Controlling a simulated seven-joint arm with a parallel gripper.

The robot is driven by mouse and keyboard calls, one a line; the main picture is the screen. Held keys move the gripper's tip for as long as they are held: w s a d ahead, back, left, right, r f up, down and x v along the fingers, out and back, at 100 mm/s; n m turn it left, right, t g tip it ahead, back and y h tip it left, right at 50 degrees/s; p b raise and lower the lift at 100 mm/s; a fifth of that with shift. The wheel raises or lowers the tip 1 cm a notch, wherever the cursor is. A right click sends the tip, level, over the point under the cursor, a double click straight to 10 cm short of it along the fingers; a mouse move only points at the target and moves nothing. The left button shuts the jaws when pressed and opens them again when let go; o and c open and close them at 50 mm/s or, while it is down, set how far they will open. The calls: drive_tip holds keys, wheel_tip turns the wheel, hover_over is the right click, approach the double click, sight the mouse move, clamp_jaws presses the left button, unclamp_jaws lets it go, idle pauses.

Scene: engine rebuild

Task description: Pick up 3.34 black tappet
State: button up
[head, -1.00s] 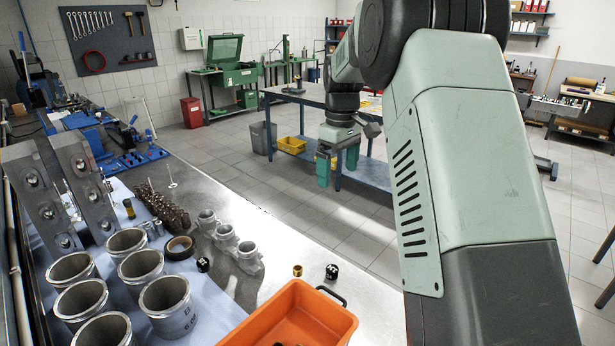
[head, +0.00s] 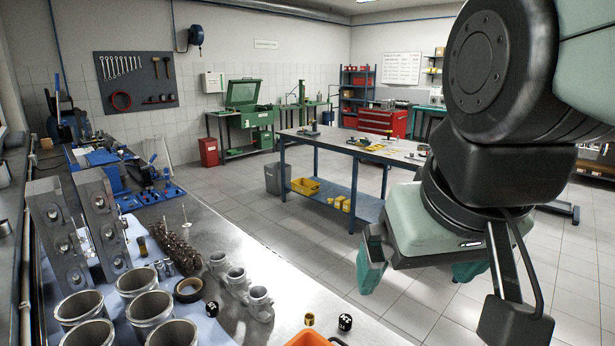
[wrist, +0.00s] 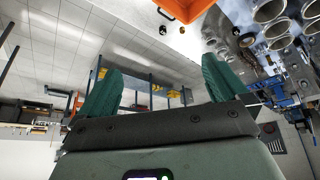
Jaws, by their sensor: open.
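Two small black tappets with white markings stand on the bench in the head view. One black tappet (head: 345,322) is near the front edge, beside a brass-coloured tappet (head: 309,320). The other black tappet (head: 212,309) is further left, by a ring of dark tape. The markings are too small for me to tell which is 3.34. My gripper (head: 418,275) is open and empty, in the air to the right of the bench, apart from both. In the wrist view its green fingers (wrist: 162,68) are spread, with small dark and brass-coloured parts (wrist: 182,30) beyond.
An orange bin (head: 308,338) stands at the bench's front edge, cut off by the frame; it also shows in the wrist view (wrist: 186,8). Metal cylinders (head: 150,310), a camshaft (head: 178,248) and a row of metal parts (head: 238,280) crowd the left. Bare bench lies around the right-hand tappets.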

drive_tip(key=shift+s+f+m, duration=0.15)
drive_tip(key=shift+s+f, duration=0.15)
drive_tip(key=shift+s, duration=0.25)
drive_tip(key=shift+s+f+m, duration=0.15)
drive_tip(key=shift+s+f, duration=0.15)
drive_tip(key=shift+s, duration=0.25)
drive_tip(key=c, duration=0.6)
drive_tip(key=shift+o, duration=0.2)
drive_tip(key=shift+w, duration=0.1)
